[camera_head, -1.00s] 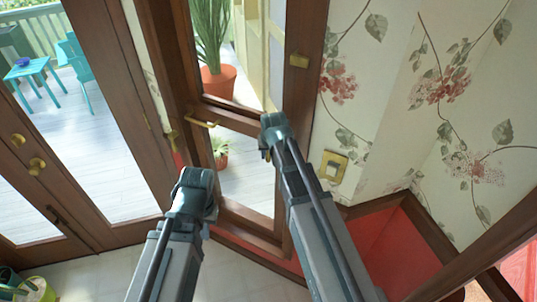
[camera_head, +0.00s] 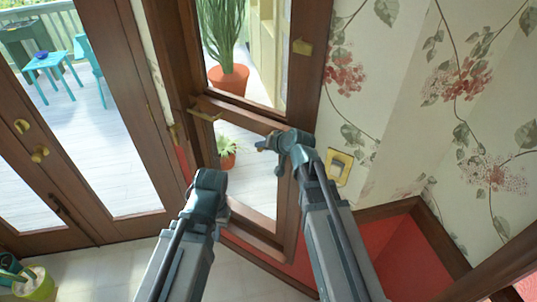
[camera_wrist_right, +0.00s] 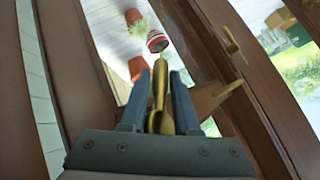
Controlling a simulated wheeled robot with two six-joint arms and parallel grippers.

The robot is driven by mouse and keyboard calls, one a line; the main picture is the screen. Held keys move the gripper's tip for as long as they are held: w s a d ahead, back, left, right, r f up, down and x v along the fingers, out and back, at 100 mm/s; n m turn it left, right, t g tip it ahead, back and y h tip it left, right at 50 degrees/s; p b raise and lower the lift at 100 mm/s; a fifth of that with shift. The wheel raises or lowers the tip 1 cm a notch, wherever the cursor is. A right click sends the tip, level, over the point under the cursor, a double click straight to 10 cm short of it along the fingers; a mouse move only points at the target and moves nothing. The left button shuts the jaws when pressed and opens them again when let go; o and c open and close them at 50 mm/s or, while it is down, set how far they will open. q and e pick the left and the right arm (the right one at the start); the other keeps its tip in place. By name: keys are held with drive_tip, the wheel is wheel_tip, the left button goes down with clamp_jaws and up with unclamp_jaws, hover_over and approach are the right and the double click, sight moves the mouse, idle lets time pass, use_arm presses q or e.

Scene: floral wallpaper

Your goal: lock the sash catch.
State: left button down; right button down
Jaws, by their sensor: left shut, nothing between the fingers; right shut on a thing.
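The window (camera_head: 245,115) with a brown wooden frame stands in the middle of the head view. My right gripper (camera_head: 270,155) is in front of its right side, by the cross rail. In the right wrist view its fingers (camera_wrist_right: 158,100) are shut on a brass lever (camera_wrist_right: 159,85), which I take to be the sash catch. A brass piece (camera_wrist_right: 210,98) extends right behind the fingers; how it joins the lever is hidden. In the head view the gripper covers the catch. My left gripper (camera_head: 209,182) is shut and empty, lower left of the right one.
Glazed doors (camera_head: 90,120) stand at left. A brass wall plate (camera_head: 337,167) is on the floral wall.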

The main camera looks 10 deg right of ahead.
drive_tip(key=t+y+b, duration=0.1)
drive_tip(key=t+b, duration=0.1)
drive_tip(key=b, duration=0.2)
drive_tip(key=w+a+r+m+t+y+b, duration=0.1)
drive_tip(key=t+y+b, duration=0.1)
drive_tip(key=t+b, duration=0.1)
drive_tip(key=r+m+t+y+b, duration=0.1)
drive_tip(key=t+y+b, duration=0.1)
drive_tip(key=b, duration=0.3)
drive_tip(key=shift+w+a+r, duration=0.2)
drive_tip(key=shift+a+r, duration=0.05)
drive_tip(key=r+m+t+y+b, duration=0.1)
drive_tip(key=t+b, duration=0.1)
drive_tip(key=shift+r+b, duration=0.1)
drive_tip(key=shift+b, duration=0.2)
drive_tip(key=shift+w+r, duration=0.1)
drive_tip(key=shift+r, duration=0.2)
drive_tip(key=c, duration=0.9)
unclamp_jaws()
